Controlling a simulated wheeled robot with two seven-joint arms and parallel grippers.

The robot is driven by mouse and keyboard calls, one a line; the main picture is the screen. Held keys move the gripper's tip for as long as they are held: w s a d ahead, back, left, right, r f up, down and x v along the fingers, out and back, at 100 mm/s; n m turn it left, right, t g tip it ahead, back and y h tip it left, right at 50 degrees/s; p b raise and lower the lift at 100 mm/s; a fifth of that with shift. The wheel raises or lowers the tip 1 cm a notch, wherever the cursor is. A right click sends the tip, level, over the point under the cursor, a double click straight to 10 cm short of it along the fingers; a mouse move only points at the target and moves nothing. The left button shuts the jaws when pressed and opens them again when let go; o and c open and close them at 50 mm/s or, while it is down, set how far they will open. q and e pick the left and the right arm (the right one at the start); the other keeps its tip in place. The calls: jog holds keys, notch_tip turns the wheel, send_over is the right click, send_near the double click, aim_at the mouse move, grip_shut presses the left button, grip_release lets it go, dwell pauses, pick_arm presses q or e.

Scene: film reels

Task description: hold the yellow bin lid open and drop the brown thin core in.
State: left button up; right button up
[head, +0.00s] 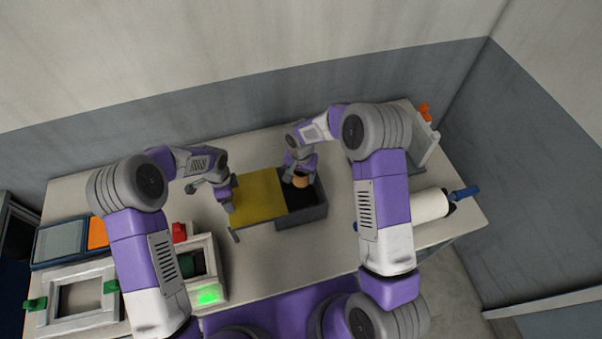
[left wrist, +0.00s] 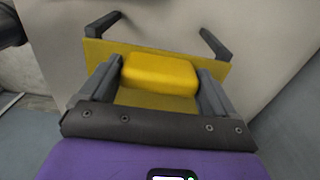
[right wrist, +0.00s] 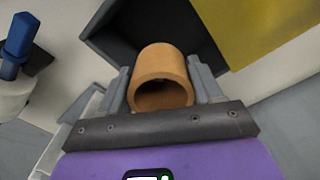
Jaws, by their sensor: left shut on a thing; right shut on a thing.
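The yellow lid (head: 260,197) stands open to the left of the dark grey bin (head: 311,213), whose right part is uncovered. My left gripper (head: 230,202) is at the lid's left end. In the left wrist view it is shut on the lid's yellow block-shaped handle (left wrist: 160,74). The brown core (head: 301,182) is a short hollow tube. My right gripper (head: 297,177) is shut on it over the bin's opening. In the right wrist view the core (right wrist: 160,66) is between the fingers, with the dark bin (right wrist: 125,22) behind it. Its exact height above the bin is unclear.
A white roll (head: 418,206) with blue ends lies at the table's right. A white frame (head: 78,300) and a box with a green light (head: 207,295) stand at the left front. An orange item (head: 425,112) is at the back right. The table's back left is clear.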

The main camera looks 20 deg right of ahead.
pick_arm(q)
jog(key=shift+w+r, duration=0.1)
jog(key=shift+w, duration=0.05)
pick_arm(e)
notch_tip(320, 180, down, 6)
jog(key=shift+f, duration=0.25)
jog(key=o, duration=1.1)
jog(key=shift+d+r, duration=0.5)
jog(key=shift+r, duration=1)
jog(key=shift+d+r, duration=0.45)
jog(key=shift+r, duration=1.05)
jog(key=shift+d+r, duration=0.5)
jog(key=shift+r, duration=1)
jog(key=d, duration=1)
pick_arm(q)
jog(key=shift+d, duration=0.1)
